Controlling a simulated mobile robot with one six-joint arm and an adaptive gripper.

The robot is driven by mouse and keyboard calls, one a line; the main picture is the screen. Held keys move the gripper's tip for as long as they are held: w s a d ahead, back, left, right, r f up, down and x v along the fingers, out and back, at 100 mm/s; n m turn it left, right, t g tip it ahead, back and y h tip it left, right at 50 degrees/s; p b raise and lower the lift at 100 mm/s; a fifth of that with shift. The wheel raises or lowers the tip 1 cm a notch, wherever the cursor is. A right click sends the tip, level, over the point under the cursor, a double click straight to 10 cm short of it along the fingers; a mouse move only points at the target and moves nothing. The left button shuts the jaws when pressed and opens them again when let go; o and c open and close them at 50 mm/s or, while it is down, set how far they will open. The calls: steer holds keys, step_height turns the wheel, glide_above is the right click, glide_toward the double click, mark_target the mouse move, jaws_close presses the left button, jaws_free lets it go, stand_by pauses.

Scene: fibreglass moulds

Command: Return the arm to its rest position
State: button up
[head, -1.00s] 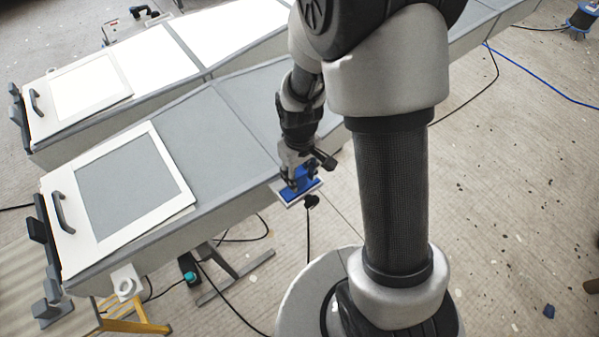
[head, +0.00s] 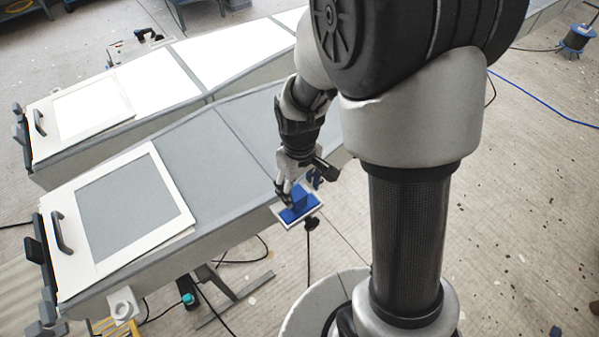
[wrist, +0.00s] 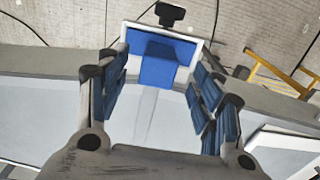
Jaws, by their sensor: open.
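My gripper (head: 298,188) hangs at the near edge of the grey mould (head: 200,150), just above a blue block on a small tray. In the wrist view my gripper (wrist: 160,100) shows its blue-padded fingers spread wide apart, with nothing between the pads. The blue block (wrist: 157,65) lies beyond the fingertips on the white-rimmed blue tray (wrist: 188,45). In the head view the tray (head: 284,220) sticks out from the mould's side, and the gripper partly hides the block (head: 301,198).
A second mould with a bright white surface (head: 235,50) lies behind the grey one. White frames with dark handles sit at the left ends of both. A yellow stand (head: 108,327) is at lower left. A blue cable reel (head: 577,38) stands far right. The floor at right is mostly clear.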

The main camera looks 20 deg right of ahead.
step_height(320, 180, up, 8)
steer(key=shift+f, duration=0.15)
steer(key=s+r+m+t+b, duration=0.1)
steer(key=s+r+t, duration=0.1)
steer(key=s+r, duration=0.3)
steer(key=s+r+m+t+b, duration=0.2)
steer(key=s+r, duration=0.3)
steer(key=s, duration=0.5)
steer(key=shift+r+m+t, duration=0.3)
steer(key=shift+r, duration=0.1)
steer(key=shift+a, duration=0.1)
stand_by(0.4)
